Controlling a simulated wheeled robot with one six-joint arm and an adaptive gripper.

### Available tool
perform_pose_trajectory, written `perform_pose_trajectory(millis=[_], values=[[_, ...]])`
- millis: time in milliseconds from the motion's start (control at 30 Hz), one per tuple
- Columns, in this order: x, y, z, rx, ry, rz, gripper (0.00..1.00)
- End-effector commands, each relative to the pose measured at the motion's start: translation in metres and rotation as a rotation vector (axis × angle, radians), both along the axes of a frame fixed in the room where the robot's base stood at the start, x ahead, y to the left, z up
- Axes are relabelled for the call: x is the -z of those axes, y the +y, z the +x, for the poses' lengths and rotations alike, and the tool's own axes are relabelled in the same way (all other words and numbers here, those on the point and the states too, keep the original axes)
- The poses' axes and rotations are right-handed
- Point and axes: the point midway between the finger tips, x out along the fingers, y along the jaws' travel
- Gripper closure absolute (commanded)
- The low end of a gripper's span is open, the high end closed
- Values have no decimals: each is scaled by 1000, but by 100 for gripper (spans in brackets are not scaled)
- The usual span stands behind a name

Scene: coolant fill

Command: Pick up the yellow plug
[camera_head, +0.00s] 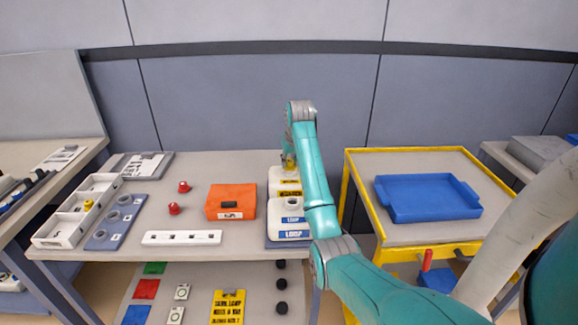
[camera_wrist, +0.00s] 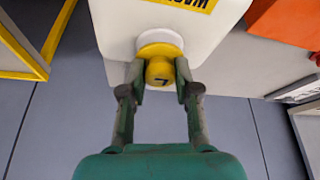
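The yellow plug (camera_wrist: 160,71) is a round cap with a dark mark, seated on the white neck of a white jug (camera_wrist: 117,22) in the wrist view. My gripper (camera_wrist: 160,75) has one finger on each side of the plug, and both fingertips appear to touch it. In the head view my gripper (camera_head: 289,160) reaches down onto the rear white jug (camera_head: 276,188), and my arm hides part of it. A front white jug labelled LOOP (camera_head: 291,226) stands nearer, with an open-looking dark mouth.
An orange box (camera_head: 231,201), two red knobs (camera_head: 174,208) and a white strip (camera_head: 182,238) lie left of the jugs. A white compartment tray (camera_head: 64,227) holds a small yellow piece (camera_head: 88,204). A yellow-framed cart (camera_head: 350,185) with a blue tray (camera_head: 430,210) stands right.

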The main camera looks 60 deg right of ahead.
Motion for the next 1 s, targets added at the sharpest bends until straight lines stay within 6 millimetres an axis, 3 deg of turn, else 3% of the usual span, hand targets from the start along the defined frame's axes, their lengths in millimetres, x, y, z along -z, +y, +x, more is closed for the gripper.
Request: perform_pose_trajectory(millis=[367, 800, 1000], values=[[-2, 0, 0, 0, 2, 2, 84], [-76, 0, 0, 1, -1, 1, 84], [-96, 0, 0, 1, 0, 3, 84]])
